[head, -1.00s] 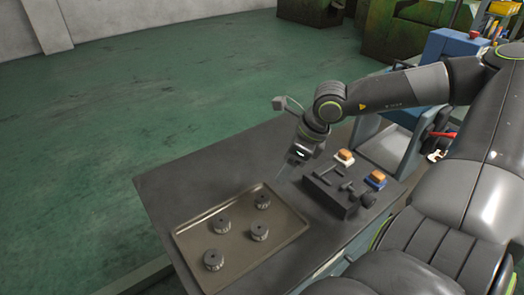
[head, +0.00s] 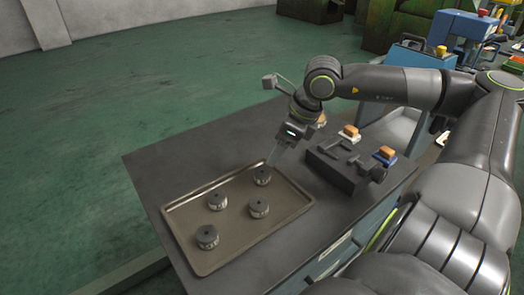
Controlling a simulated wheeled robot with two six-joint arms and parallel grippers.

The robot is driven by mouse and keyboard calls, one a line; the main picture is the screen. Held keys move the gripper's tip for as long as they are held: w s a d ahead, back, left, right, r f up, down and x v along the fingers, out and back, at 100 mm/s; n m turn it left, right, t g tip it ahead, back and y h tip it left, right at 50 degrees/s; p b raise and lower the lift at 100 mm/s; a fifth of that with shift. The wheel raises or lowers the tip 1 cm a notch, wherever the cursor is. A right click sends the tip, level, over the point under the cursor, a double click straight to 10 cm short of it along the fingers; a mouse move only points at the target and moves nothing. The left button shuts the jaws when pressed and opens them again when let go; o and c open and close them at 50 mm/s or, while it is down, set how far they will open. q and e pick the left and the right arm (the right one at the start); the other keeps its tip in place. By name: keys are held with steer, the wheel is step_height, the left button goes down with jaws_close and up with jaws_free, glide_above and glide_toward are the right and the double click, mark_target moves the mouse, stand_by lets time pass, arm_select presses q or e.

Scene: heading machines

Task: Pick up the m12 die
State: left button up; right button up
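Several dark, round, notched dies stand on a shallow metal tray (head: 287,222): a back die (head: 262,177), a middle-left die (head: 217,202), a right die (head: 259,210) and a front-left die (head: 207,238). No size marking can be read, so I cannot tell which is the m12 die. My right gripper (head: 270,163) reaches down from the arm at the right, its thin fingertips just above or at the back die. I cannot tell whether it touches the die or how far its fingers are apart. My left gripper is not in view.
The tray lies on a dark bench top (head: 165,165). Right of it stands a dark block fixture (head: 338,170) with handles. Two orange-topped blocks, one on a white base (head: 350,133) and one on a blue base (head: 384,155), are behind it. The bench's left part is clear.

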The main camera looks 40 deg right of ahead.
mark_target(262, 171)
steer(key=shift+b+x, duration=0.4)
steer(key=shift+x, duration=1.5)
steer(key=shift+w+a+f+p, duration=0.15)
steer(key=shift+w+a+f, duration=0.15)
steer(key=shift+f, duration=0.3)
steer(key=shift+w+a+f+p, duration=0.15)
steer(key=shift+a+f, duration=0.25)
steer(key=shift+f, duration=0.2)
steer(key=shift+x, duration=1.2)
